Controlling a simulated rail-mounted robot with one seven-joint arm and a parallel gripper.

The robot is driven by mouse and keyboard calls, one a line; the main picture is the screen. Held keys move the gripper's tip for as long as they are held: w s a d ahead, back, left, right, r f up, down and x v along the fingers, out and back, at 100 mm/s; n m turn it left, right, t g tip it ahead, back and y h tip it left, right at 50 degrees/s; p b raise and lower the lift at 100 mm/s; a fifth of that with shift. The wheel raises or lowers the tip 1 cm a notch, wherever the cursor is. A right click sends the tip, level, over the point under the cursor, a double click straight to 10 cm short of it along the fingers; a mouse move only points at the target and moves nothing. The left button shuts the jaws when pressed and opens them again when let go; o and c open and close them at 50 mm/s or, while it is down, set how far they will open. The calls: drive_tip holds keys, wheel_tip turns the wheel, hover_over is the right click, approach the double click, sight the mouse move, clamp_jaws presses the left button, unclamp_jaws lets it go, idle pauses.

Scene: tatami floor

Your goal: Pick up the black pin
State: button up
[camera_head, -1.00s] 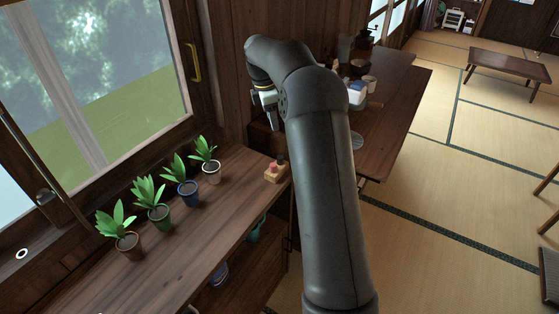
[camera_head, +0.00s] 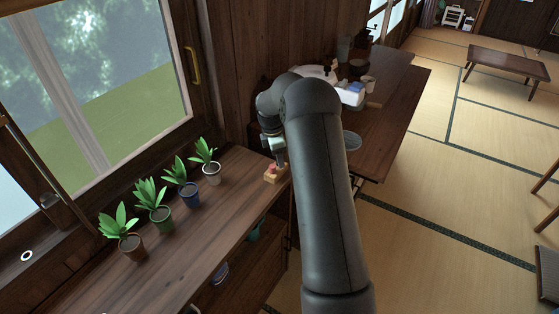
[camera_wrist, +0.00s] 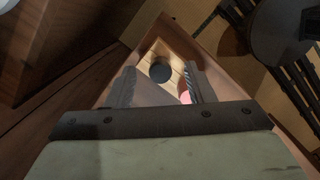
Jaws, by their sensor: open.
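The black pin shows in the wrist view as a dark round top (camera_wrist: 160,72) on a light wooden block (camera_wrist: 152,52). In the head view the block (camera_head: 271,178) sits at the right end of the wooden counter, and the black pin is hidden there by my gripper. A pink-red pin (camera_wrist: 186,97) stands on the same block, close to my right finger; it also shows in the head view (camera_head: 272,168). My gripper (camera_wrist: 160,88) is open, its two fingers on either side of the black pin's line, above the block. Nothing is between the fingertips that I can see gripped.
Several potted plants, the nearest to the block being in a white pot (camera_head: 211,174), line the counter (camera_head: 190,240) along the window. A dark table (camera_head: 398,110) with dishes stands behind my arm. The counter's right edge is close to the block.

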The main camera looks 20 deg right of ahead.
drive_tip(key=shift+f, duration=0.3)
clamp_jaws()
drive_tip(key=shift+r, duration=0.2)
drive_tip(key=shift+r, duration=0.25)
wheel_tip(320, 180, up, 2)
drive_tip(key=shift+r, duration=0.1)
drive_tip(key=s+a+r+b, duration=0.1)
drive_tip(key=s+a+r, duration=0.6)
drive_tip(key=s+r, duration=0.4)
drive_tip(key=shift+s+a+r, duration=0.35)
drive_tip(key=shift+r, duration=0.35)
